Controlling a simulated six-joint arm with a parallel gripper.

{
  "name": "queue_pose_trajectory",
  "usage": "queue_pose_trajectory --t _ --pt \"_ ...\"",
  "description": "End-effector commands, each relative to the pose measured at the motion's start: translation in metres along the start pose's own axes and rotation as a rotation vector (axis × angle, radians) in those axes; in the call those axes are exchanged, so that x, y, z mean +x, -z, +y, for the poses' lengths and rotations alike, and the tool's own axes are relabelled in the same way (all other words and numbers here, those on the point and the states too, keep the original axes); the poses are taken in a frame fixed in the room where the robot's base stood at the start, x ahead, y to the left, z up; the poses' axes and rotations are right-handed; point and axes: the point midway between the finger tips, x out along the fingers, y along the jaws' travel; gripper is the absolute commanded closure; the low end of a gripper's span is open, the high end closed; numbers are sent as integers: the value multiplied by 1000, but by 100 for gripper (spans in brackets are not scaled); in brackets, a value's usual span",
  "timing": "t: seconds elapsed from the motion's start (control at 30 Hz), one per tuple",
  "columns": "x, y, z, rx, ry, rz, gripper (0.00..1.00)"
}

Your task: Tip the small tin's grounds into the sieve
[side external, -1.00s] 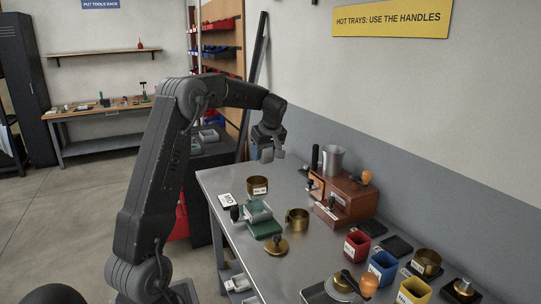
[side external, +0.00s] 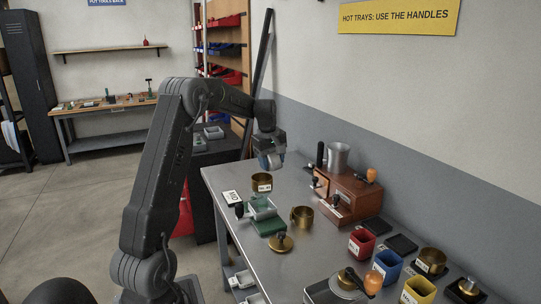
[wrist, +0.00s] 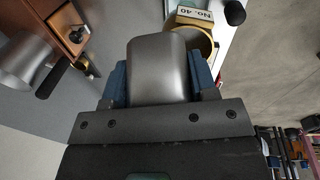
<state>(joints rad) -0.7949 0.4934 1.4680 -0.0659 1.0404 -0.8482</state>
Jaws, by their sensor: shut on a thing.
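My gripper (side external: 271,157) is above the far end of the bench. In the wrist view, its two blue fingers (wrist: 159,76) are shut on a plain grey metal tin (wrist: 158,60). The tin's smooth side faces the wrist camera; its mouth and contents are hidden. A brass sieve (side external: 262,183) labelled No. 40 stands on the bench below the gripper. It also shows in the wrist view (wrist: 206,33), just beyond the tin and partly covered by it. The tin is apart from the sieve in the side view. I cannot tell its exact tilt.
A wooden box (side external: 350,198) and a metal cup (side external: 338,157) stand to the right. A green-based device (side external: 265,222), a brass ring (side external: 302,217) and a brass lid (side external: 281,243) are nearer. Red (side external: 361,243), blue (side external: 386,266) and yellow (side external: 418,291) bins line the right.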

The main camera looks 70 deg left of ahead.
Motion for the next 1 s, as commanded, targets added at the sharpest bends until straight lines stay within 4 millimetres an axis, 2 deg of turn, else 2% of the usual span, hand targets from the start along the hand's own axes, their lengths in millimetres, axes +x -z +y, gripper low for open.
queue_pose_trajectory --t 0.1,0.37,0.57,0.83,1.0 --pt "8 0 -1 -17 -31 -78 76" --pt "7 -2 -1 -69 -155 -392 76" --pt "12 1 -3 -117 -271 -687 76" --pt "22 9 -7 -197 -462 -1168 76" --pt "16 16 -9 -229 -551 -1384 76"
